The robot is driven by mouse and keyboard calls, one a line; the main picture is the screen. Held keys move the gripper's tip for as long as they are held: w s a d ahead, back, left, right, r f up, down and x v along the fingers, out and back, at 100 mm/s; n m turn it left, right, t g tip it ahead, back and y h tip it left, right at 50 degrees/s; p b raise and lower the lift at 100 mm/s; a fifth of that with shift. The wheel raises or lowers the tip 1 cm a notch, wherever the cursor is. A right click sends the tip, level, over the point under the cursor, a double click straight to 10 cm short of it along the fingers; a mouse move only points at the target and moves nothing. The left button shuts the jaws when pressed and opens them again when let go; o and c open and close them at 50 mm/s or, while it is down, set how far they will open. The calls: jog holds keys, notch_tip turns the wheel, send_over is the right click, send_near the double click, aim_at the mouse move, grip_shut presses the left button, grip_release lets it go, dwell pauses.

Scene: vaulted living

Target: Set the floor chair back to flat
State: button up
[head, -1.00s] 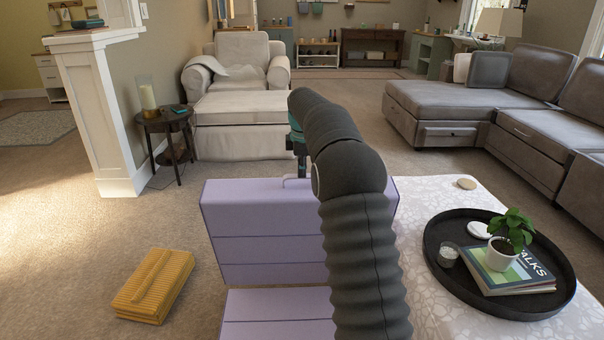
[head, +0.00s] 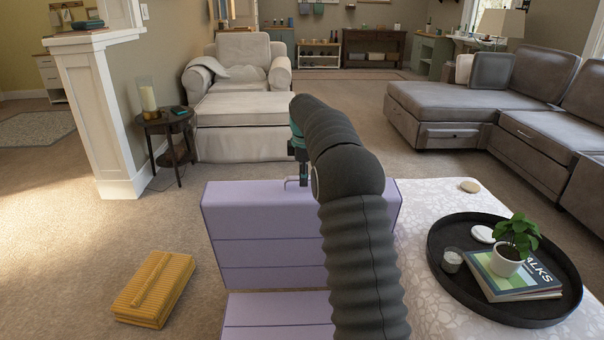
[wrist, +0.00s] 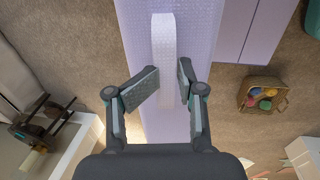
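The lilac floor chair (head: 265,212) stands with its padded back upright behind its seat (head: 275,310). A pale strap handle sits on the back's top edge; it also shows in the wrist view as a light strip (wrist: 163,45). My gripper (head: 302,182) points down at this handle. In the wrist view my gripper (wrist: 169,85) is open, with the strap running between its two fingers. The left finger is close to the strap or touching it, and a narrow gap shows on the right. My arm hides the right part of the back and seat.
A white patterned table (head: 420,305) with a black tray (head: 445,285) is close on the right. A yellow ribbed block (head: 155,290) lies on the carpet at left. A basket (wrist: 262,108) of balls shows in the wrist view. Carpet behind the back is free up to the cream ottoman (head: 243,140).

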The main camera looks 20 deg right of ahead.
jog(key=shift+r, duration=0.15)
jog(key=shift+r, duration=0.55)
notch_tip(320, 180, up, 11)
jog(key=s, duration=0.2)
jog(key=shift+a+f, duration=0.2)
jog(key=shift+a, duration=0.05)
